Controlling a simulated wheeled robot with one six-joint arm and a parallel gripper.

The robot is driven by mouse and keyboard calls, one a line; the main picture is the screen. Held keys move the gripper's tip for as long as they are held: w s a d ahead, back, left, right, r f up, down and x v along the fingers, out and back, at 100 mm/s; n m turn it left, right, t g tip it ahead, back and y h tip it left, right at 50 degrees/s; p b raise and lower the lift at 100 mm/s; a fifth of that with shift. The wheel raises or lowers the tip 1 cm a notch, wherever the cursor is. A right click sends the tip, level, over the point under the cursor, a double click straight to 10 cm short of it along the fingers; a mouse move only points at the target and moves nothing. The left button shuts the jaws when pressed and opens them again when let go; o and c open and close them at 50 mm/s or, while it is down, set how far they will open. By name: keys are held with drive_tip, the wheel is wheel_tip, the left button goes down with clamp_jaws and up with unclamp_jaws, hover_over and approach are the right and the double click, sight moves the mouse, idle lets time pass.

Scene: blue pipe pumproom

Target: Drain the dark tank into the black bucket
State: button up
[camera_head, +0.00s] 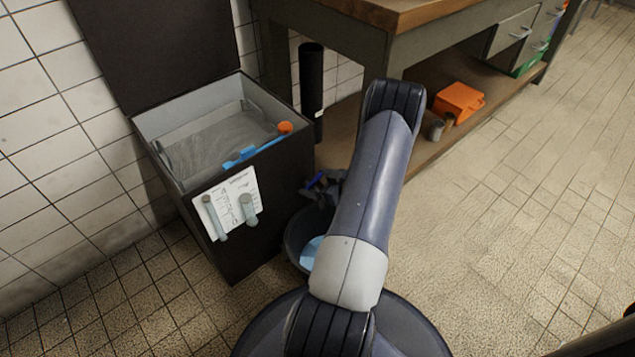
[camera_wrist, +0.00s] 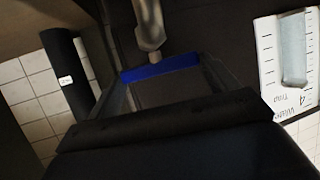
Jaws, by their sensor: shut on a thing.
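The dark tank (camera_head: 262,200) stands open at the left, with clear liquid (camera_head: 205,140) inside. In the head view my gripper (camera_head: 325,187) is at the tank's right side, above the black bucket (camera_head: 291,240). My gripper (camera_wrist: 162,85) is shut on a blue handle (camera_wrist: 160,69), close to a grey metal spout or stem (camera_wrist: 148,22) in the wrist view. A bit of the blue handle also shows in the head view (camera_head: 315,180). The bucket is on the floor, partly hidden by my arm. A light blue patch (camera_head: 311,251) shows inside it; I cannot tell if it is liquid.
A blue tool with an orange end (camera_head: 285,128) lies across the tank's rim. A black cylinder (camera_head: 311,85) is behind. A workbench (camera_head: 410,12) holds an orange box (camera_head: 459,102). The right floor is clear.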

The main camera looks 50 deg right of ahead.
drive_tip(key=shift+c, duration=1.1)
drive_tip(key=shift+a+m+h+b, duration=0.15)
drive_tip(key=shift+m+h, duration=0.6)
drive_tip(key=shift+h, duration=0.1)
drive_tip(key=shift+a+m+h+b, duration=0.1)
drive_tip(key=shift+m+h+b, duration=0.05)
drive_tip(key=shift+m+h, duration=0.65)
drive_tip(key=o, duration=0.9)
drive_tip(key=shift+s, duration=0.1)
